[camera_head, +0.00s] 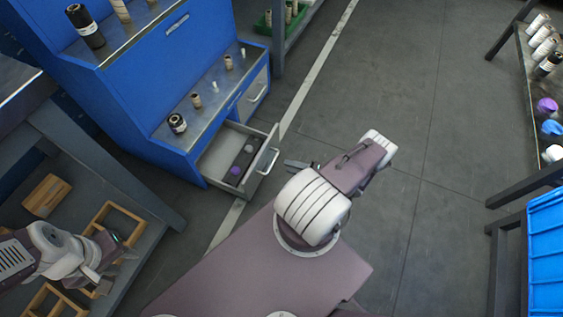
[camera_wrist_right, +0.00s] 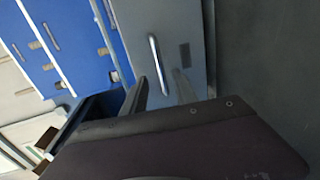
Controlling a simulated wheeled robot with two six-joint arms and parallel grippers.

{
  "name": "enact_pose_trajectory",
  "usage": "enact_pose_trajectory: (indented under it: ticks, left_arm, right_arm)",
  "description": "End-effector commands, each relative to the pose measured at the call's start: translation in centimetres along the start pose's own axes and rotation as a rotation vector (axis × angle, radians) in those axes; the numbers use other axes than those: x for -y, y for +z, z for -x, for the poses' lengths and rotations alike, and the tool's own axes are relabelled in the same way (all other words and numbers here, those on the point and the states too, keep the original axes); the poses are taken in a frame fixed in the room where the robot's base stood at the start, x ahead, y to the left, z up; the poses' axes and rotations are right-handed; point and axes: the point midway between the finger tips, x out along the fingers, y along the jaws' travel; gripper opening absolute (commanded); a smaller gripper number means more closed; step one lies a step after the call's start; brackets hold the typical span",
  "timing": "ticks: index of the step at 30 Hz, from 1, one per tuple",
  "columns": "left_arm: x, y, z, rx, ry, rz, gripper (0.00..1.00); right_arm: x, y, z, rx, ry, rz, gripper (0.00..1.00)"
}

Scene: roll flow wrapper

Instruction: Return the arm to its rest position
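My right arm (camera_head: 315,205) reaches up from the bottom middle in the head view, and its links hide most of the right gripper. A small part of the right gripper (camera_head: 298,165) shows beside the open drawer.
A blue cabinet (camera_head: 130,90) stands upper left with its drawer (camera_head: 262,172) pulled open; the drawer holds dark and purple rolls. Wooden trays (camera_head: 118,222) lie on a grey shelf. A blue crate (camera_head: 545,250) and a rack of rolls are at the right. Floor between is clear.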

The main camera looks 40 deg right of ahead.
Motion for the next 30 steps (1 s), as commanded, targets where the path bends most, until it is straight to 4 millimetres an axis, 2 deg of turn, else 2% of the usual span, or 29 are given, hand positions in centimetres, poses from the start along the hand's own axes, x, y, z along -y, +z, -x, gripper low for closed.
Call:
enact_pose_trajectory:
  ticks: [4, 18, 22, 23, 26, 28, 29, 30]
  left_arm:
    - [0.0, 0.0, 0.2, 0.000, 0.000, 0.000, 0.36]
    - [0.0, 0.0, 0.1, 0.000, 0.000, 0.000, 0.36]
    - [0.0, -0.1, 0.7, 0.000, 0.000, 0.000, 0.36]
    - [0.0, -0.1, 1.0, 0.000, 0.000, 0.000, 0.36]
    - [0.0, -0.2, 2.3, 0.000, 0.000, 0.000, 0.36]
    - [-0.1, -0.3, 3.2, 0.000, 0.000, 0.000, 0.36]
    - [-0.1, -0.4, 3.5, 0.000, 0.000, 0.000, 0.36]
    - [-0.1, -0.4, 4.0, 0.000, 0.000, 0.000, 0.36]
  right_arm:
    - [0.0, -0.1, 0.8, -0.001, 0.000, -0.002, 0.34]
    - [0.1, -0.1, 0.7, -0.001, 0.000, -0.001, 0.34]
    - [-0.8, -0.5, -0.3, -0.046, -0.002, 0.013, 0.34]
    - [-1.7, -0.2, -0.8, -0.075, -0.008, 0.038, 0.34]
    - [-7.1, 2.3, -3.4, -0.213, -0.040, 0.203, 0.34]
    - [-12.2, 3.0, -6.0, -0.326, -0.048, 0.320, 0.34]
    - [-14.5, 2.7, -7.1, -0.382, -0.048, 0.368, 0.34]
    - [-17.6, 1.9, -8.6, -0.463, -0.049, 0.434, 0.34]
